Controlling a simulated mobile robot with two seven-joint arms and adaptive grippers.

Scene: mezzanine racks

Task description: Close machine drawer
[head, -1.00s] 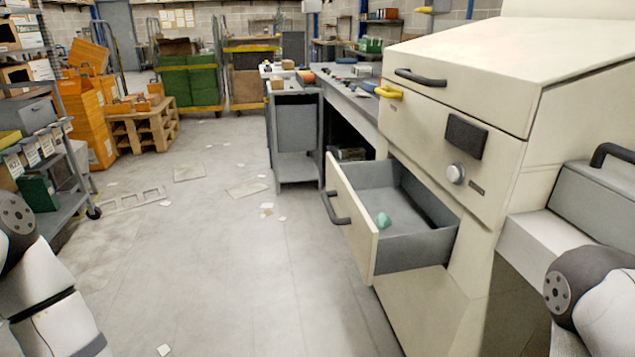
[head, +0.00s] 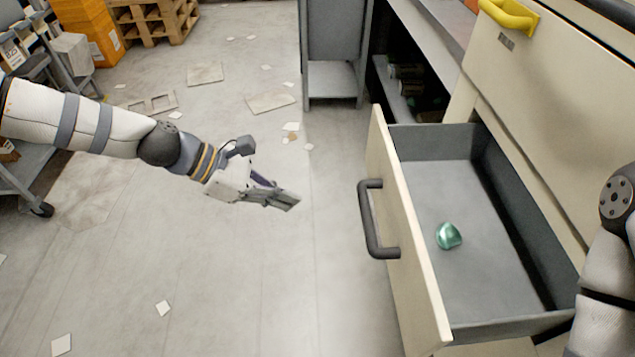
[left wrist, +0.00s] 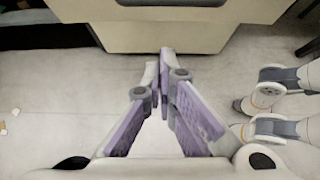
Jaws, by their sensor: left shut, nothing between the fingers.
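The cream machine drawer (head: 400,230) stands pulled open at the right in the head view. Its dark handle (head: 371,220) is on the front panel, and a small green object (head: 448,236) lies inside on the grey floor. My left gripper (head: 290,200) is shut and empty, left of the handle with a gap, not touching the drawer. In the left wrist view its fingertips (left wrist: 159,62) come together, and a cream front panel (left wrist: 160,38), apparently the drawer's, is beyond them. My right gripper is out of view; only part of that arm shows at the right edge.
The machine body (head: 575,70) with a yellow handle (head: 510,14) rises behind the drawer. A grey bench (head: 335,78) stands beyond it. Flat scraps (head: 270,102) litter the floor. A shelf cart (head: 40,190) stands at the left. Floor before the drawer is otherwise clear.

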